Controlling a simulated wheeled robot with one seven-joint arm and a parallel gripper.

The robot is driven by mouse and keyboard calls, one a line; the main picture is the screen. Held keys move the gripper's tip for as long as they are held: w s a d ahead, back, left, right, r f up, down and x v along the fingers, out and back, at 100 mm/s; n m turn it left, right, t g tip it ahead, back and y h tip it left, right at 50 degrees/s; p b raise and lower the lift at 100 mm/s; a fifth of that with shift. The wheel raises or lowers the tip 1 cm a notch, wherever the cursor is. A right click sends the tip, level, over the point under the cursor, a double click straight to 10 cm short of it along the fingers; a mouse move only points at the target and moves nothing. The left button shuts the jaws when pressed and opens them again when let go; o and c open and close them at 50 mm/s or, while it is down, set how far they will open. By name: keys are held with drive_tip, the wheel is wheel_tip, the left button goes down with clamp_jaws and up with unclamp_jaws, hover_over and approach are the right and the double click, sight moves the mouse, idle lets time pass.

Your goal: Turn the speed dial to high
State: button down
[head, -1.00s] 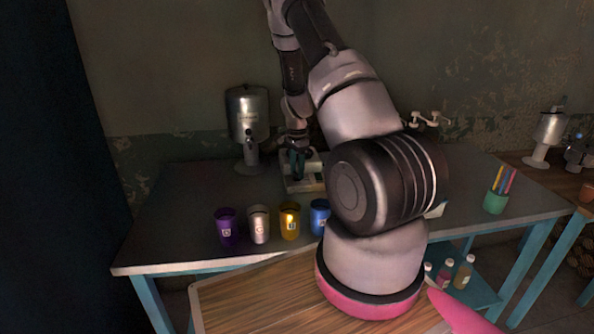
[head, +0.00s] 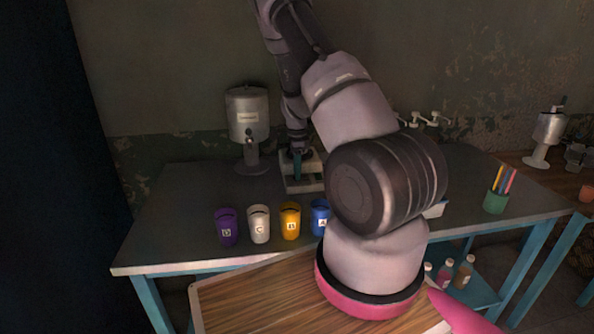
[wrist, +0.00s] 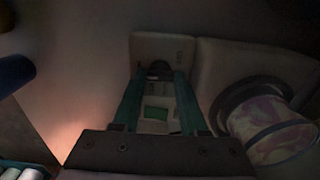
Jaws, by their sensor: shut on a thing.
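The pale stirrer device (head: 303,184) stands on the table in the head view, with my gripper (head: 298,162) reaching down onto it. In the wrist view its control panel (wrist: 155,98) shows a small green display between the fingers. The speed dial (wrist: 159,69) is a dark round knob at the fingertips. My gripper (wrist: 158,75) is shut on the dial, one teal finger on each side. The dial's setting cannot be read. Part of the device is hidden by my arm in the head view.
Cups in purple (head: 226,227), white (head: 259,224), yellow (head: 290,221) and blue (head: 319,217) stand along the front. A metal dispenser (head: 248,122) stands to the left of the device. A glass vessel (wrist: 268,122) is beside the panel on the right.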

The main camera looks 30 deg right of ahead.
drive_tip(key=shift+w, duration=0.1)
drive_tip(key=shift+c, duration=2.2)
unclamp_jaws()
wheel_tip(320, 180, up, 11)
drive_tip(key=s+a+r+n+t+y, duration=0.15)
drive_tip(key=s+a+r+n, duration=0.3)
drive_tip(key=r, duration=0.55)
drive_tip(key=s+a+r+n+t+y, duration=0.15)
drive_tip(key=s+a+r+n, duration=0.35)
drive_tip(key=r, duration=0.6)
drive_tip(key=s+a+r+n+t, duration=0.2)
drive_tip(key=s+a+r+n, duration=0.1)
drive_tip(key=s, duration=0.6)
drive_tip(key=s+a+r+n+t+h, duration=0.1)
drive_tip(key=s+a+r+n+t, duration=0.1)
drive_tip(key=s+r+n, duration=0.3)
drive_tip(key=s+a, duration=0.1)
drive_tip(key=s, duration=0.3)
